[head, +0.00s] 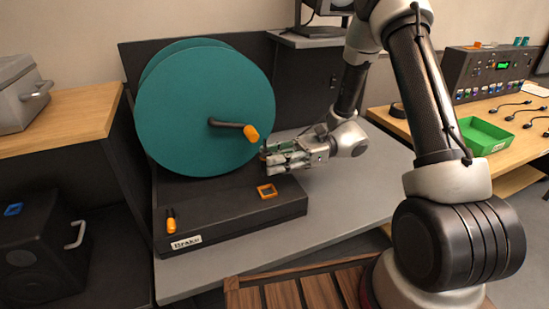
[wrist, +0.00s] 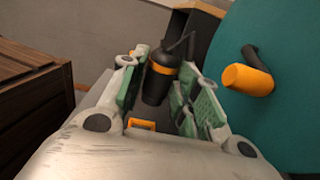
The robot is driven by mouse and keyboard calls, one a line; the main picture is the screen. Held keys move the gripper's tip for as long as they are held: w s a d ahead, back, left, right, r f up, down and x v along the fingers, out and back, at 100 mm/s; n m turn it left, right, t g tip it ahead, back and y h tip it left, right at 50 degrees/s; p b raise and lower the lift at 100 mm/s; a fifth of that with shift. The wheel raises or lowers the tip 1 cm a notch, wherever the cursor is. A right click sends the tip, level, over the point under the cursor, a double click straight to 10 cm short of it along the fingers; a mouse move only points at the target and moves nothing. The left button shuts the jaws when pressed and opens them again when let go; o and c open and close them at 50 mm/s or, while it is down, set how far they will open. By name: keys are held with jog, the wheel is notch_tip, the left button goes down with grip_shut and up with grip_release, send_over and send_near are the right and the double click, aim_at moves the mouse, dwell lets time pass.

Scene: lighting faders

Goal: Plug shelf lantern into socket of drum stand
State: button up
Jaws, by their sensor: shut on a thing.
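The drum stand (head: 235,222) has a large teal drum (head: 190,110) and an orange-rimmed square socket (head: 267,191) on its dark base. The socket also shows in the wrist view (wrist: 142,124), low between the fingers. My gripper (head: 268,158) is beside the drum, above and slightly behind the socket. In the wrist view my gripper (wrist: 155,85) is shut on the lantern (wrist: 157,86), a black cylinder with an orange band, between the green finger pads. In the head view the fingers mostly hide the lantern. I cannot tell its exact tilt.
The drum's crank with orange grip (head: 251,133) sticks out close to my fingers; it also shows in the wrist view (wrist: 248,80). An orange-handled brake lever (head: 171,221) stands at the base's left. A wooden crate (head: 290,293) is in front. Grey tabletop (head: 360,190) is clear at right.

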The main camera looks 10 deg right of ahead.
aim_at(275, 191)
jog(key=shift+f, duration=2.65)
jog(key=shift+d+f, duration=0.1)
jog(key=shift+f, duration=1.1)
dwell(0.5)
jog(key=o, duration=1.2)
jog(key=shift+c, duration=0.2)
jog(key=shift+s, duration=0.1)
jog(key=shift+d, duration=0.1)
